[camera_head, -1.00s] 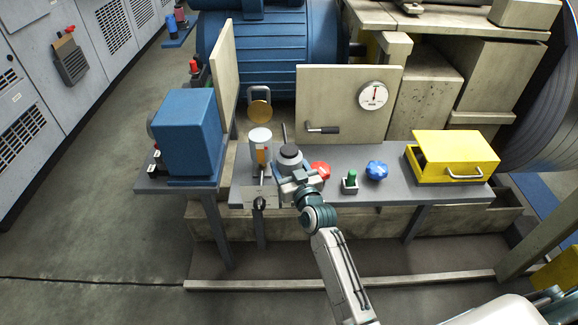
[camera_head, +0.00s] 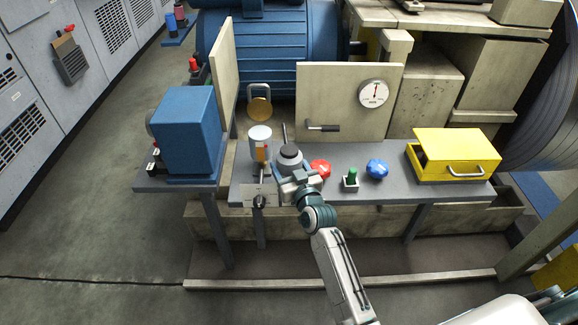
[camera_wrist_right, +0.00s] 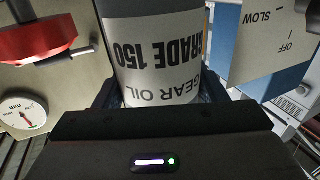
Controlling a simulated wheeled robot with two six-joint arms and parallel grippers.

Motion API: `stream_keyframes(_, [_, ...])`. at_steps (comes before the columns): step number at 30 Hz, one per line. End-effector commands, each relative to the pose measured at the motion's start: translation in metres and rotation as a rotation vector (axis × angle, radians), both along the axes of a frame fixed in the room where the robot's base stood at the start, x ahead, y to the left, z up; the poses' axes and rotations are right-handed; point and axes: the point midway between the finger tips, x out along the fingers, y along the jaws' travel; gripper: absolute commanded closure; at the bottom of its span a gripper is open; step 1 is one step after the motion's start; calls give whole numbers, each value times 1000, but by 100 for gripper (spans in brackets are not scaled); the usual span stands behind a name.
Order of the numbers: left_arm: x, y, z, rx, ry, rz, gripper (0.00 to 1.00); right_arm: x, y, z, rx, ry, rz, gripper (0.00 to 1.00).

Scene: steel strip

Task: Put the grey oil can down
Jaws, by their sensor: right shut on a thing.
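The grey oil can (camera_head: 286,163) has a dark cap and stands upright at the middle left of the grey bench (camera_head: 325,195). My right gripper (camera_head: 297,181) is shut around its near side. In the right wrist view the can (camera_wrist_right: 155,55) sits between the two dark fingers, with a white label reading "GEAR OIL" and "GRADE 150" upside down. The can's base is hidden behind the gripper, so I cannot tell whether it touches the bench. My left gripper is not in view.
A glass oiler (camera_head: 260,150) with amber liquid is close left of the can. A lever plate (camera_head: 259,193) is at front left.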

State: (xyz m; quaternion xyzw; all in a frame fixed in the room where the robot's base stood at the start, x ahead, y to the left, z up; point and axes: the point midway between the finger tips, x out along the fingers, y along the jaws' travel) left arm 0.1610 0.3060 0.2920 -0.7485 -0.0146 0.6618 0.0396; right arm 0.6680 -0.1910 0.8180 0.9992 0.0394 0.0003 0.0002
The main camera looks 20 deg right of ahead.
Motion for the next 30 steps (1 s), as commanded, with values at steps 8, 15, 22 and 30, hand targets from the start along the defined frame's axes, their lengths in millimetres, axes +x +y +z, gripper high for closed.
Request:
stream_keyframes(8, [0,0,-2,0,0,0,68,0,0,0,0,-2,0,10])
stream_keyframes(15, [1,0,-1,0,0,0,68,0,0,-3,0,2,0,10])
stream_keyframes(22, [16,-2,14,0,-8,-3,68,0,0,-2,0,1,0,10])
stream_keyframes(30, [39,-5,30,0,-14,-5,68,-61,-5,-5,0,1,0,10])
